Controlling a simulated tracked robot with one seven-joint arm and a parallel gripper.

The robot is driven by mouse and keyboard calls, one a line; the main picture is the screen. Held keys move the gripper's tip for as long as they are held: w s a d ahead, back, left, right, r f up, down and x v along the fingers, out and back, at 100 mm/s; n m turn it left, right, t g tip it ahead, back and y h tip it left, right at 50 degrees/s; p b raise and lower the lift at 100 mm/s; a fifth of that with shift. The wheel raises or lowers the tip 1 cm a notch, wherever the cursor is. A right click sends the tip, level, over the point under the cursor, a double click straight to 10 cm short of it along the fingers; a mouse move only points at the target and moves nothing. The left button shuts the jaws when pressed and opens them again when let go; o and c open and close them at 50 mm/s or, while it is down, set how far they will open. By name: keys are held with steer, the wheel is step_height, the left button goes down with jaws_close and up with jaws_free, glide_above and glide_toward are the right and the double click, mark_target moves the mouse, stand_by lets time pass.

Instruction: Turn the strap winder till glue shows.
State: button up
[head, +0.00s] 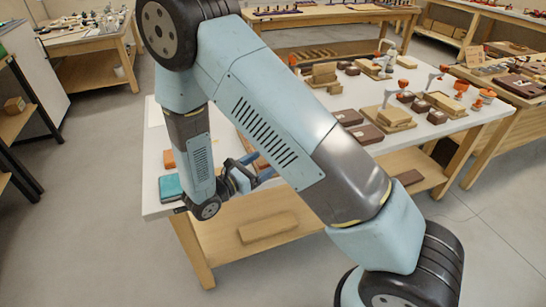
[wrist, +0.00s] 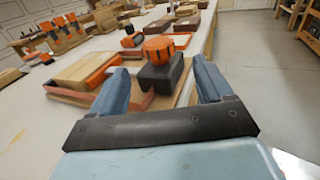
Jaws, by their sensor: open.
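The strap winder shows in the wrist view as a ribbed orange knob (wrist: 158,49) on a black block (wrist: 160,74). It sits at the near end of a wooden piece with reddish edges. My gripper (wrist: 160,80) is open, with one blue finger on each side of the black block in the picture. I cannot tell whether either finger touches it. In the head view my gripper (head: 245,175) is low over the left part of the white bench, and my arm hides the winder. No glue can be made out.
The white bench (head: 152,140) holds several wooden blocks, brown boxes and orange-tipped clamps at its right. A teal block (head: 171,187) lies at its left front corner. A wooden panel with a red-orange edge (wrist: 85,71) lies left of the winder. Bare bench top shows farther left.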

steer(key=shift+v, duration=1.9)
